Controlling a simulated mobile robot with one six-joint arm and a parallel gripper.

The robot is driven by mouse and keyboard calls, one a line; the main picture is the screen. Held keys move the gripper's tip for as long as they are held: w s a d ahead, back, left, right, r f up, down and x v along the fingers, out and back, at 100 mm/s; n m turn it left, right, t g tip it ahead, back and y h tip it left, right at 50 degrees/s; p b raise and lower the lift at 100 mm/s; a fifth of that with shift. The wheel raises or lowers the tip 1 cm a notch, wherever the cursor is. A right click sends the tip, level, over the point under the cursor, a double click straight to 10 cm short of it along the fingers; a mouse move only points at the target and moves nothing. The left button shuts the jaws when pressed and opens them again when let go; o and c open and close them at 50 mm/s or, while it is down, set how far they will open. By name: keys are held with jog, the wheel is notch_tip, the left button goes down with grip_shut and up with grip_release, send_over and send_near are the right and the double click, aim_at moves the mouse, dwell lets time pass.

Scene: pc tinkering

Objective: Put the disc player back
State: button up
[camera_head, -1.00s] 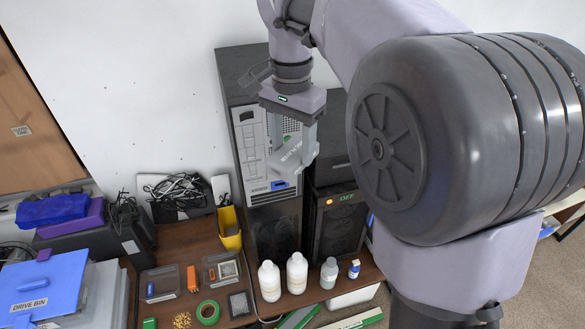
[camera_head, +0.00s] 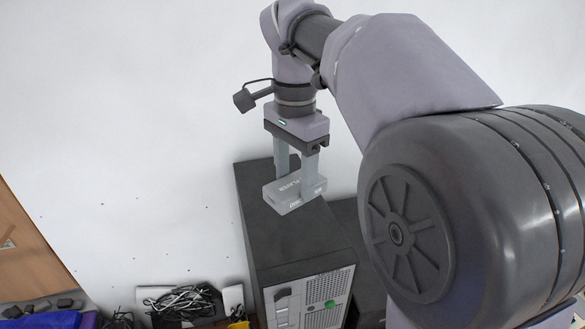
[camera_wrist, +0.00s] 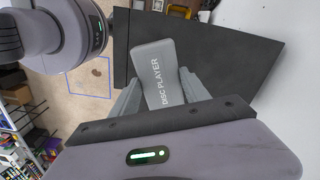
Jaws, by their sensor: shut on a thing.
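The disc player (camera_head: 291,193) is a small light-grey box. It reads "DISC PLAYER" in the wrist view (camera_wrist: 158,72). My gripper (camera_head: 297,183) is shut on it, one finger on each side. In the head view the player appears over the dark top of the tall computer tower (camera_head: 277,231). I cannot tell whether it touches that top or hangs just above it. The tower's dark top also shows behind the player in the wrist view (camera_wrist: 215,52). The tower's light front panel (camera_head: 318,295) faces the bottom of the head view.
A second dark case (camera_head: 352,230) stands right of the tower, partly behind my arm. A white wall (camera_head: 130,130) is close behind the tower. Coiled black cables (camera_head: 183,302) lie at lower left. The tower's top around the player looks clear.

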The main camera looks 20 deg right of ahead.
notch_tip(320, 180, down, 7)
jog(key=b, duration=0.5)
jog(key=shift+f, duration=0.2)
jog(key=shift+s+f+b, duration=0.1)
jog(key=shift+f+b, duration=0.4)
jog(key=shift+f, duration=0.1)
jog(key=shift+f, duration=0.2)
jog(key=o, duration=1)
jog(key=shift+o, duration=0.2)
jog(key=o, duration=0.6)
